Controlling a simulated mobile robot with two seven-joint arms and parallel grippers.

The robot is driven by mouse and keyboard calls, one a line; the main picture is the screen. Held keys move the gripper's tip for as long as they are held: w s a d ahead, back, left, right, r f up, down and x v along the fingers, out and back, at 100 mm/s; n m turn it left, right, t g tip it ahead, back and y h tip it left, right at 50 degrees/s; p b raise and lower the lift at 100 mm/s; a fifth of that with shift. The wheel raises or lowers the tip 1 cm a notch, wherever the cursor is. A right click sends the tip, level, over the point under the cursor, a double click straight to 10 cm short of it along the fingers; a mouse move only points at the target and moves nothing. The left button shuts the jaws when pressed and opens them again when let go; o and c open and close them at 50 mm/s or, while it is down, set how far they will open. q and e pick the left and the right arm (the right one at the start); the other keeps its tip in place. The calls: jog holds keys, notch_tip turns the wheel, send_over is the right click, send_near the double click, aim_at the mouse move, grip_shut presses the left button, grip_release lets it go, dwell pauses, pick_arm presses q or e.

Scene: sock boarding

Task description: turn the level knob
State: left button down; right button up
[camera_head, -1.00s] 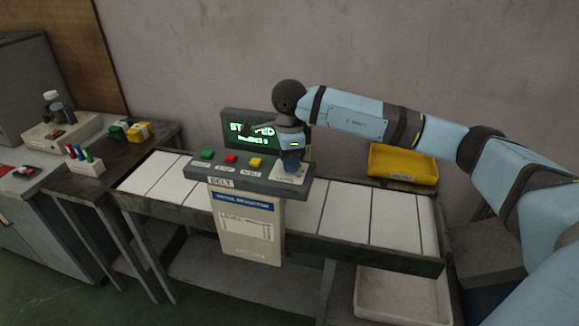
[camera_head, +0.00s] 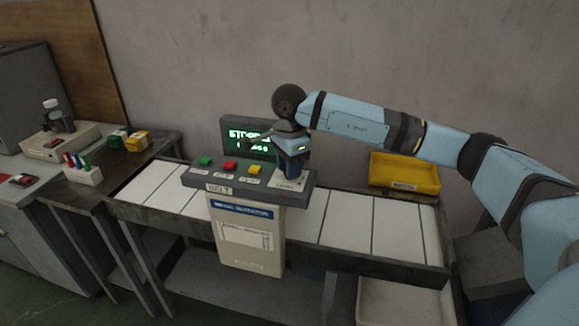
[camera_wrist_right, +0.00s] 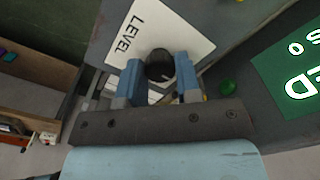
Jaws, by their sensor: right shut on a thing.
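The level knob (camera_wrist_right: 160,66) is a dark round knob on a white plate marked LEVEL (camera_wrist_right: 150,38) in the right wrist view. My right gripper (camera_wrist_right: 160,78) points down at it with one blue finger on each side, shut on the knob. In the head view my right gripper (camera_head: 290,165) is over the right end of the belt control panel (camera_head: 225,190) and hides the knob. The display (camera_head: 247,136) behind the panel shows green text that reads as stopped, partly covered by my wrist. My left gripper is not in view.
Green (camera_head: 205,161), red (camera_head: 230,167) and yellow (camera_head: 254,170) buttons sit left of the knob on the panel. A yellow tray (camera_head: 405,172) stands at the back right. A side table (camera_head: 100,190) holds small items on the left.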

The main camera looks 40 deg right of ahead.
jog(key=o, duration=0.9)
notch_tip(320, 180, up, 14)
jog(key=shift+f, duration=0.1)
dwell(0.3)
